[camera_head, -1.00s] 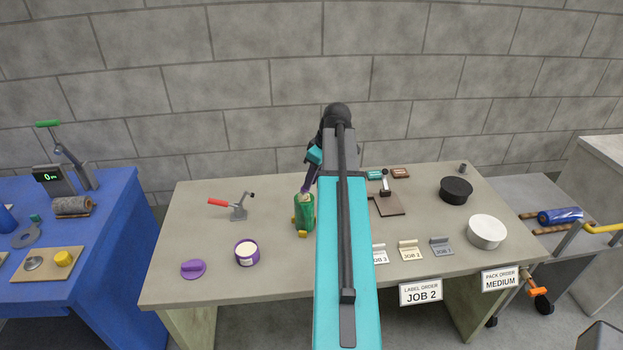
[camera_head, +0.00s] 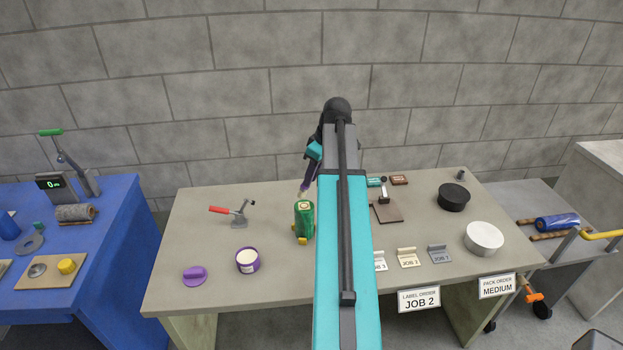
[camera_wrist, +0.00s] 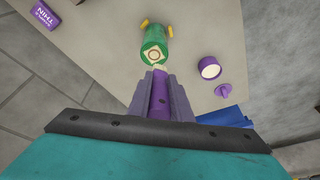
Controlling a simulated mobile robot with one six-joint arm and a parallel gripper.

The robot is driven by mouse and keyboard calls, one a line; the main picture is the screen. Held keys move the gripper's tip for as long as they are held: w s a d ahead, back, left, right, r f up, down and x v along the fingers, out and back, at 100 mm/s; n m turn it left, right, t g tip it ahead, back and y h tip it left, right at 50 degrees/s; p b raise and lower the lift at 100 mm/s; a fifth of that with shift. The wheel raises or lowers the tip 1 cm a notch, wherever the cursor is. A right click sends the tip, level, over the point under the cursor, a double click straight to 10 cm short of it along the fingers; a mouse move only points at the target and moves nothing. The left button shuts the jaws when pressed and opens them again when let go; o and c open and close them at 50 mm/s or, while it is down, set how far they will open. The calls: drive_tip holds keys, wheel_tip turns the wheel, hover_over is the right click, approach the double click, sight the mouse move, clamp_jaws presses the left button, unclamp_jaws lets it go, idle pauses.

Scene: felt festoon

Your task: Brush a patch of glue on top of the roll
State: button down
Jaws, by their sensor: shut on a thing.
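The green roll (camera_head: 304,222) stands upright on the grey table with small yellow pieces at its base. I cannot tell whether that middle is glue. My gripper (camera_wrist: 160,78) is shut on a purple-handled brush (camera_wrist: 160,98). The brush's pale tip is beside the near edge of the roll's top in the wrist view; contact cannot be told. The purple glue pot (camera_head: 248,267), open with cream contents, stands left of the roll. Its purple lid (camera_head: 194,276) lies beside it.
A red-handled clamp (camera_head: 231,213) stands to the left behind the roll. Label holders (camera_head: 408,258), a black round container (camera_head: 454,197) and a white one (camera_head: 485,238) are to the right. My arm hides the table's middle.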

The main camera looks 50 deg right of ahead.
drive_tip(key=shift+r+p, duration=0.45)
drive_tip(key=shift+r, duration=0.6)
